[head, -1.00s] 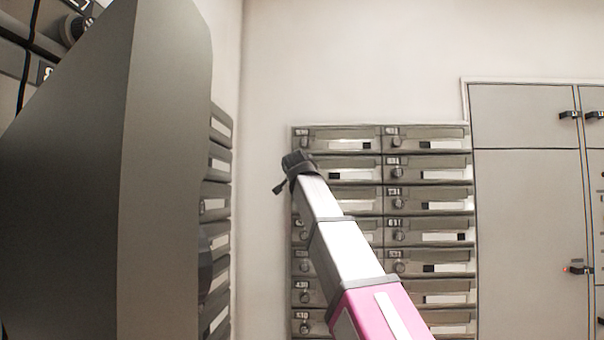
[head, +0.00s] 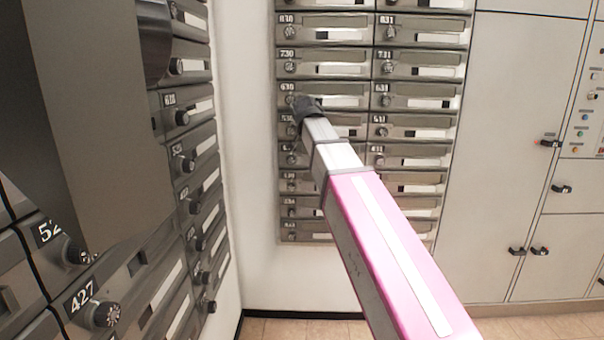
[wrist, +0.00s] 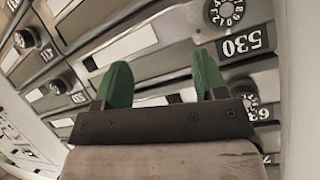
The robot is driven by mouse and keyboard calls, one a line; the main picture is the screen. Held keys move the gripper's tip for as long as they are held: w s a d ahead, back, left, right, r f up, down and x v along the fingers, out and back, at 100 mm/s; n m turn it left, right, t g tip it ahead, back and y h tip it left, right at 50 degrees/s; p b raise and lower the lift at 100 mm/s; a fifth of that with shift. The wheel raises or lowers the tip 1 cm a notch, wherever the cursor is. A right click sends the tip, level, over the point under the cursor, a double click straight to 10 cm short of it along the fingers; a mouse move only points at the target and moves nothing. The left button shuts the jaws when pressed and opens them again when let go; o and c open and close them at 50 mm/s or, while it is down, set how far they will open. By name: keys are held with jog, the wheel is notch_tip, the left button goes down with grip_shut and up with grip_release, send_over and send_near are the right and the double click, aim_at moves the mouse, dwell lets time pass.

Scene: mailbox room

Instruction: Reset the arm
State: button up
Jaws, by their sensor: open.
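My arm reaches forward from the lower right of the head view, with a pink section and pale sections. My gripper (head: 305,108) is a small dark shape at its end, in front of the left column of the far mailbox bank (head: 415,103). In the wrist view my gripper (wrist: 163,80) shows two green fingers spread apart with nothing held between them. I cannot tell the exact distance from the fingers to the boxes.
Another mailbox bank (head: 190,165) lines the left side, with round dials; a box numbered 427 (head: 92,300) is close at lower left. Grey cabinets (head: 520,110) stand at right. Tiled floor (head: 300,329) shows at the bottom.

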jog(key=s+d+f+n+g, duration=0.1)
jog(key=s+d+f+g, duration=0.15)
jog(key=f, duration=0.75)
jog(key=s+d+f+n+g, duration=0.1)
jog(key=s+d+f+g, duration=0.2)
jog(key=f, duration=0.7)
jog(key=s+d+f+g, duration=0.1)
jog(key=s+d+f, duration=0.25)
jog(key=f, duration=0.75)
jog(key=s+d+f+n+g, duration=0.1)
jog(key=s+d+f+g, duration=0.2)
jog(key=s+f, duration=0.6)
jog(key=s+d+f+n+g+y, duration=0.1)
jog(key=s+d+f+g, duration=0.2)
jog(key=s+f, duration=0.6)
notch_tip(320, 180, down, 4)
jog(key=shift+s+d+r+n+y, duration=0.2)
jog(key=shift+s+d+n+y, duration=0.15)
jog(key=shift+d, duration=0.4)
